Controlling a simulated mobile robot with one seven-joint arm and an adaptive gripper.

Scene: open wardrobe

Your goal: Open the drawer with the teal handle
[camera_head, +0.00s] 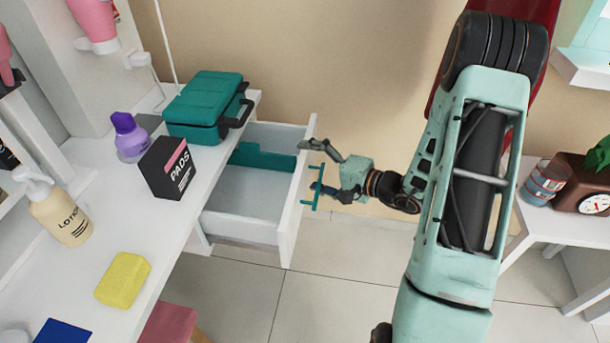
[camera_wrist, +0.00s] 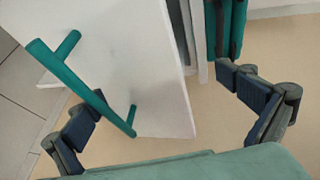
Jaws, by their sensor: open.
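The white drawer (camera_head: 245,187) under the white counter stands pulled out, its inside showing in the head view. Its teal bar handle (camera_head: 318,187) is on the front panel (camera_head: 296,205). My gripper (camera_head: 310,166) is open in front of the panel, close to the handle. In the wrist view the handle (camera_wrist: 85,80) runs aslant across the panel, on the left side of my open gripper (camera_wrist: 155,92). The left finger is near the bar; I cannot tell whether they touch. The right finger is beyond the panel's edge.
A teal case (camera_head: 205,100), purple bottle (camera_head: 129,138), black pads box (camera_head: 167,168), lotion bottle (camera_head: 60,212) and yellow sponge (camera_head: 122,280) stand on the counter (camera_head: 165,235). A teal piece (camera_head: 262,158) lies inside the drawer. A clock (camera_head: 594,203) is at right. Floor (camera_head: 335,290) before the drawer is clear.

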